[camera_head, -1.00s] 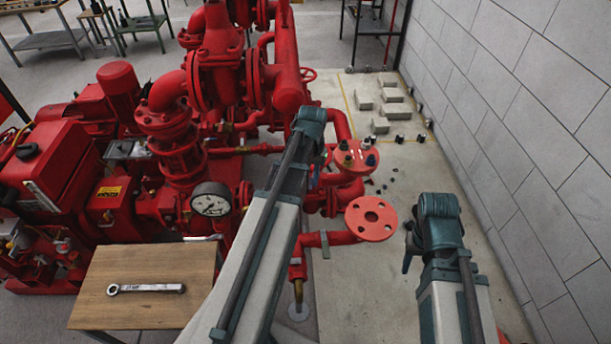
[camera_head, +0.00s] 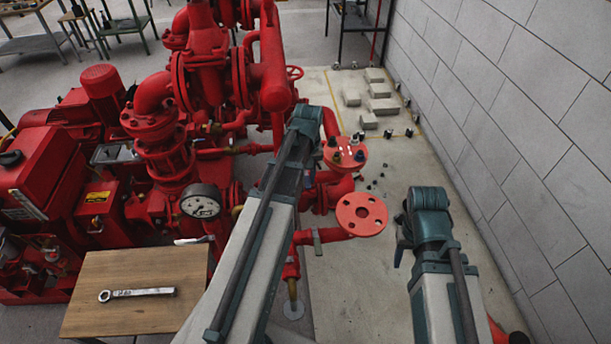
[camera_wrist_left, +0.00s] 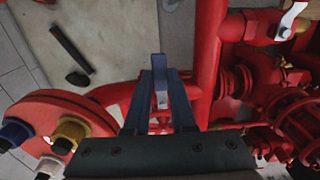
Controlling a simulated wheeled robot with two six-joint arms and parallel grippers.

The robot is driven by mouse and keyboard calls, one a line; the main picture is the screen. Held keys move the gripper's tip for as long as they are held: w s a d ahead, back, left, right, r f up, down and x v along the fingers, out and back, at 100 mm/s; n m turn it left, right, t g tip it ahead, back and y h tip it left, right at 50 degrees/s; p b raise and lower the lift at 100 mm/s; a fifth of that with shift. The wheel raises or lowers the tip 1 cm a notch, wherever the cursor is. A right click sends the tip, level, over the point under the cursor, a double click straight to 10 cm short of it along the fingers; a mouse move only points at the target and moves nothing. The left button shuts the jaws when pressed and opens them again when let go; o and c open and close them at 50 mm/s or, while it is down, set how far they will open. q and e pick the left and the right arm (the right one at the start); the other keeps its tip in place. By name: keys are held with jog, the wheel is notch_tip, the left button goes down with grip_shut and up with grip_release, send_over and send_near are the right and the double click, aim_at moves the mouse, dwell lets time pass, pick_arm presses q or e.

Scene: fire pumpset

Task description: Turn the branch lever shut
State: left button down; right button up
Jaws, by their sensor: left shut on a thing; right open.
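In the left wrist view, a blue lever (camera_wrist_left: 160,75) stands between the two dark blue fingers of my left gripper (camera_wrist_left: 160,98), which is shut on it beside a red pipe. In the head view, my left gripper (camera_head: 309,174) is mostly hidden behind its own wrist, next to the red branch pipes, and the held lever cannot be made out. My right gripper (camera_head: 401,247) is open, right of the bare red flange (camera_head: 362,214); its fingers are only partly visible.
A bolted red flange (camera_head: 345,152) stands close to my left gripper; it also shows in the left wrist view (camera_wrist_left: 50,135). A pressure gauge (camera_head: 201,201) and a wooden table (camera_head: 110,315) with a wrench (camera_head: 137,293) are left. A block wall (camera_head: 510,130) bounds the right.

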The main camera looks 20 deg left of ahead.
aim_at(307, 181)
pick_arm(q)
jog(key=shift+s, duration=0.15)
jog(key=c, duration=0.7)
grip_release()
jog(key=shift+c, duration=0.2)
jog(key=shift+r, duration=0.15)
notch_tip(307, 181, up, 14)
jog(key=p, duration=1.4)
jog(key=shift+f, duration=0.25)
